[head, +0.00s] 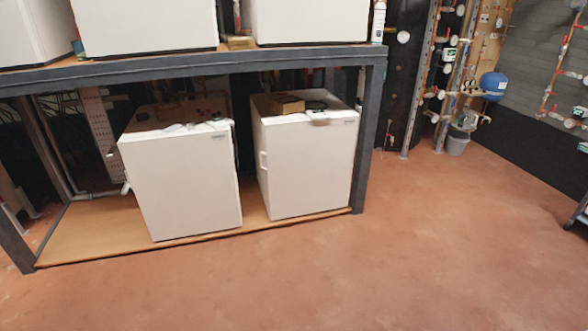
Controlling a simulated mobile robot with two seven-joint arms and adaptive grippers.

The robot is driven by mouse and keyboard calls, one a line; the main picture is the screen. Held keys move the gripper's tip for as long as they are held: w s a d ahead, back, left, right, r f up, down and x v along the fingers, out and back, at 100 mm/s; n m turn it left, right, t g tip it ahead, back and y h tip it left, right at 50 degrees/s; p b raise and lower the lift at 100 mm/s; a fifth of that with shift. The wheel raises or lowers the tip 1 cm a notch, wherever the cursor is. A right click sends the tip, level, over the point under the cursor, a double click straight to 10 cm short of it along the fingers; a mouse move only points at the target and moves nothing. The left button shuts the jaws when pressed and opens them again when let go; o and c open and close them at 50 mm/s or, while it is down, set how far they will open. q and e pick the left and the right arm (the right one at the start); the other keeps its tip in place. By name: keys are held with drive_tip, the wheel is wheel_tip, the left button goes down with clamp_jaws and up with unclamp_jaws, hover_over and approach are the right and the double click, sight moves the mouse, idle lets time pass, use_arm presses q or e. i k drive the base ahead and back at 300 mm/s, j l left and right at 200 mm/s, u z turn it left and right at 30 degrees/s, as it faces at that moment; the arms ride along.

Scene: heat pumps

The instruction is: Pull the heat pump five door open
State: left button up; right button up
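Two white box-shaped heat pumps stand on the lower wooden shelf of a grey metal rack in the head view, the left one (189,186) and the right one (309,166). Parts of other white units show on the upper level, at the left edge (32,32), beside it (146,22) and to the right (306,18). The front doors of the lower units look shut. I cannot tell from any marking which one is number five. Neither of my grippers is in view.
The rack's grey beam (190,66) crosses above the lower units, and its right post (370,139) stands beside the right unit. Reddish floor (400,260) in front is clear. Pipes, a blue tank (493,84) and a grey bucket (456,142) are at the back right.

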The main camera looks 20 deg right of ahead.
sight(310, 170)
drive_tip(key=i+l, duration=1.25)
drive_tip(key=i, duration=0.15)
drive_tip(key=i+l, duration=1.25)
drive_tip(key=i, duration=0.15)
drive_tip(key=j+u, duration=0.05)
drive_tip(key=j, duration=0.05)
